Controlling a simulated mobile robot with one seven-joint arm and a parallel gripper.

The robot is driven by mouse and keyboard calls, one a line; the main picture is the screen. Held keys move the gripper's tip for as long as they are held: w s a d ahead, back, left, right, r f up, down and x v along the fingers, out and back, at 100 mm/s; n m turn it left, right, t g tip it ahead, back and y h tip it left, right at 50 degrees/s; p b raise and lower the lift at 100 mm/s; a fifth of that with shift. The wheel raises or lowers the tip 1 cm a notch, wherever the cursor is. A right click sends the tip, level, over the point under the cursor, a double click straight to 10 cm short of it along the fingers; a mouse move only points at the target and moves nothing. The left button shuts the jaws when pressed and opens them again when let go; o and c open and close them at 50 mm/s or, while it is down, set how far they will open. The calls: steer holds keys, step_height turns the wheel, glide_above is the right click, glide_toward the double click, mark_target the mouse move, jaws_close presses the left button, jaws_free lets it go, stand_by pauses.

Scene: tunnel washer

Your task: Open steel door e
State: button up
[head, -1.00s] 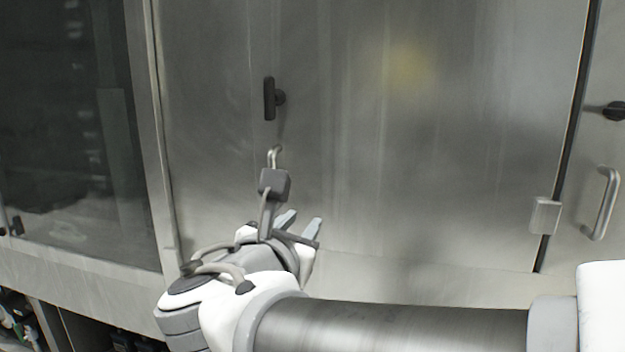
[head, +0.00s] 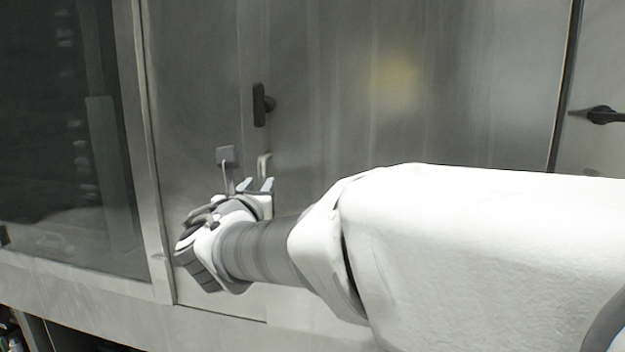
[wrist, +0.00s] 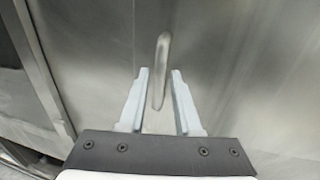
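A large brushed-steel door (head: 430,110), which I take to be steel door e, stands shut in the head view. Near its left side are a black latch (head: 260,105) and, below it, a bare metal bar handle (head: 264,165). My gripper (head: 257,184) is at the handle, its lower part hidden behind the fingers. In the wrist view the handle (wrist: 162,58) stands upright between the two pale fingertips of my open gripper (wrist: 159,74). Its lower end reaches into the gap, with space on both sides. I cannot tell how deep it sits between them.
A dark glass panel (head: 60,150) in a steel frame is on the left. Another steel panel with a black lever (head: 603,115) is at the far right. A steel ledge (head: 90,300) runs below. My arm covers the door's lower right.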

mark_target(262, 181)
steer(key=shift+w, duration=2)
jaws_close()
